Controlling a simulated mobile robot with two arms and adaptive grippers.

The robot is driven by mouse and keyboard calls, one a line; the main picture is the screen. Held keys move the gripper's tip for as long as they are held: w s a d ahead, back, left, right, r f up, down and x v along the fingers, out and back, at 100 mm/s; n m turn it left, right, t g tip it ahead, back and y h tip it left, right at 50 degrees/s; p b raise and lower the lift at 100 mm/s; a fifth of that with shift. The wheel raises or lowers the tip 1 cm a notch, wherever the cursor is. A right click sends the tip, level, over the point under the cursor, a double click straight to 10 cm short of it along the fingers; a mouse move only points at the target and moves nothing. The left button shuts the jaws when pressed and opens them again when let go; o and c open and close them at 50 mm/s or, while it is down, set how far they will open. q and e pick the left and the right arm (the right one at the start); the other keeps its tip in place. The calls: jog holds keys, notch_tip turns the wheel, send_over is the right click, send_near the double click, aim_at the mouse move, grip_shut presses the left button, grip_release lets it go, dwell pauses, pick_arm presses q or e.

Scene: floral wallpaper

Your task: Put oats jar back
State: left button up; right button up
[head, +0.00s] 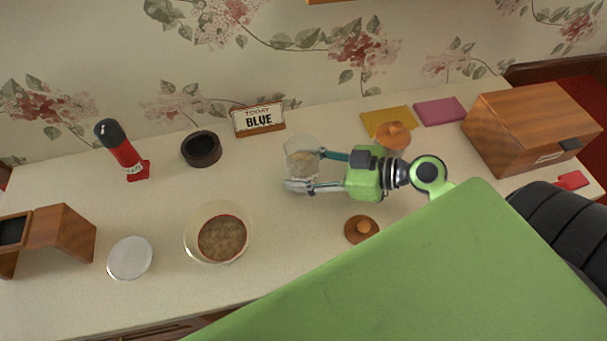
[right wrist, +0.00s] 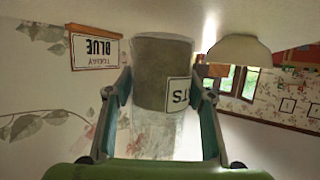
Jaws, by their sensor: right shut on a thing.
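A clear jar (head: 302,148) with pale grey-brown contents is in the middle of the counter area in the head view. In the right wrist view the jar (right wrist: 160,75) shows part of a white label with upside-down letters ending the word; it looks upright, and the picture is inverted. My right gripper (head: 306,170) is shut on the jar, one finger on each side. I cannot tell if its base touches the counter. A wooden lid with a knob (head: 361,229) lies on the counter, in front and to the right. My left gripper is not in view.
A yellow mat (head: 376,121) near a jar with a wooden lid (head: 393,135), a pink mat (head: 440,111) and a wooden box (head: 515,130) are right. A sign (head: 259,119) stands behind.

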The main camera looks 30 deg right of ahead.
aim_at(304, 178)
notch_tip(304, 178, down, 3)
jog(key=shift+r+p, duration=0.1)
jog(key=shift+p, duration=0.45)
jog(key=shift+f, duration=0.2)
jog(key=shift+f+b, duration=0.1)
jog(key=shift+b, duration=0.2)
jog(key=o, duration=1.5)
